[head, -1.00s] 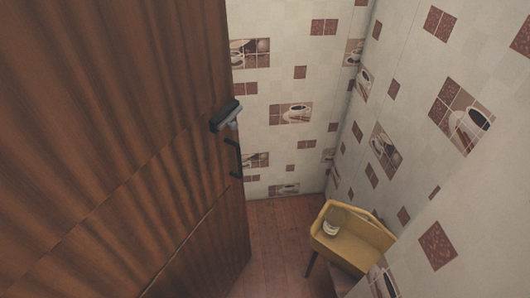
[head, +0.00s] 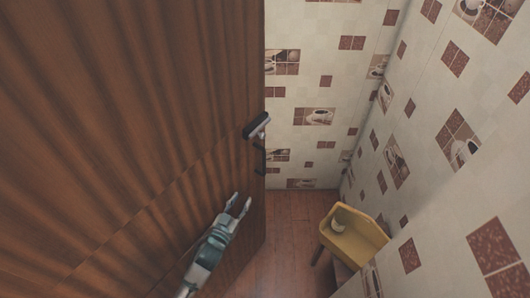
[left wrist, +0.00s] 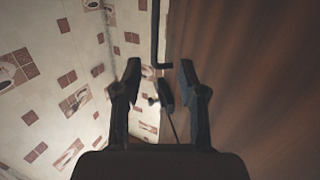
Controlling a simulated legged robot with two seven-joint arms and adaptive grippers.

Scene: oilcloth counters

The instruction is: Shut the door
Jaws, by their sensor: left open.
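The brown wooden door (head: 130,140) fills the left half of the head view and stands open, its free edge facing the tiled room. A dark handle (head: 256,125) with a lighter front sits near that edge, with a thin black bar (head: 260,158) below it. My left gripper (head: 238,205) is open and empty, in front of the door, below the handle in the picture. In the left wrist view the door (left wrist: 255,80) is on the right, and the open fingers (left wrist: 158,75) show with the black bar (left wrist: 155,35) beyond them. My right gripper is not in view.
A yellow chair-like piece (head: 352,238) with a small pale object (head: 338,225) on it stands on the reddish floor (head: 285,260) at lower right. A patterned wall (head: 440,190) closes off the right side. Some floor between door and chair is clear.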

